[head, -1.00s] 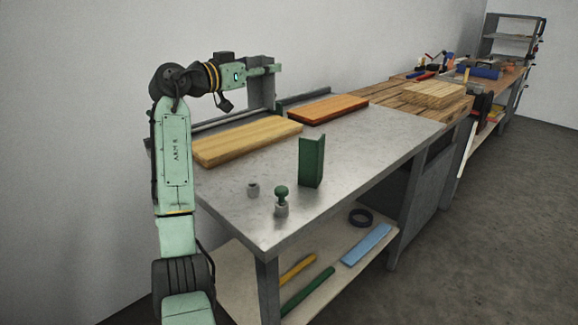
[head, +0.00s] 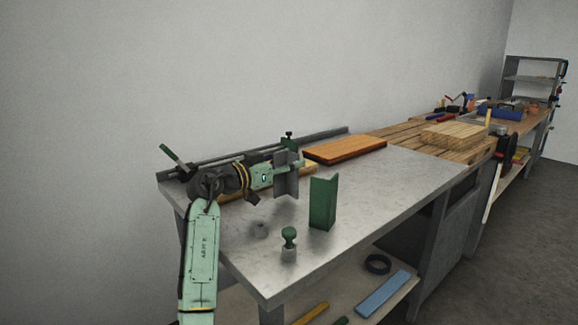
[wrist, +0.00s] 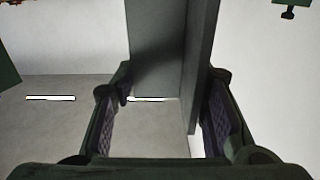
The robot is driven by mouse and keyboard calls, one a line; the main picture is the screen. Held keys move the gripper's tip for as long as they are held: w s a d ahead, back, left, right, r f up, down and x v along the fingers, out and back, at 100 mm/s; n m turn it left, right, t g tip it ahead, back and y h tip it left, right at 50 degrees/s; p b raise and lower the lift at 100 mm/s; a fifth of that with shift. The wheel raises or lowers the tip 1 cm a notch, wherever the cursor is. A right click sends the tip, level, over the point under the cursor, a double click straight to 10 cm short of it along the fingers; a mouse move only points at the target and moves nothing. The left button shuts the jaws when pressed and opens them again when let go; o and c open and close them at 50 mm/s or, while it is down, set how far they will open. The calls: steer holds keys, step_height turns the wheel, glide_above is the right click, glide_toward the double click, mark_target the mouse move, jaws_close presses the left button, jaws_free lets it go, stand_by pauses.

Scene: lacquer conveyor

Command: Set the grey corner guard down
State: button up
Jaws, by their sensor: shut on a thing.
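The grey corner guard (head: 287,184) is an upright L-shaped piece in the head view, held over the left part of the steel bench (head: 385,205). My gripper (head: 276,173) is shut on it. In the wrist view the guard (wrist: 160,45) stands between the two finger pads, its fold and second face toward the right. I cannot tell whether its lower edge touches the bench top. A green corner guard (head: 323,203) stands upright just right of and in front of it.
Bare bench top shows right of the green guard.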

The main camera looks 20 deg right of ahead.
steer(key=shift+f, duration=0.6)
steer(key=shift+f, duration=0.2)
steer(key=o, duration=1.1)
steer(key=shift+r, duration=0.1)
steer(key=shift+a+r, duration=0.1)
steer(key=b+v, duration=0.2)
steer(key=v, duration=1)
steer(key=shift+s, duration=0.1)
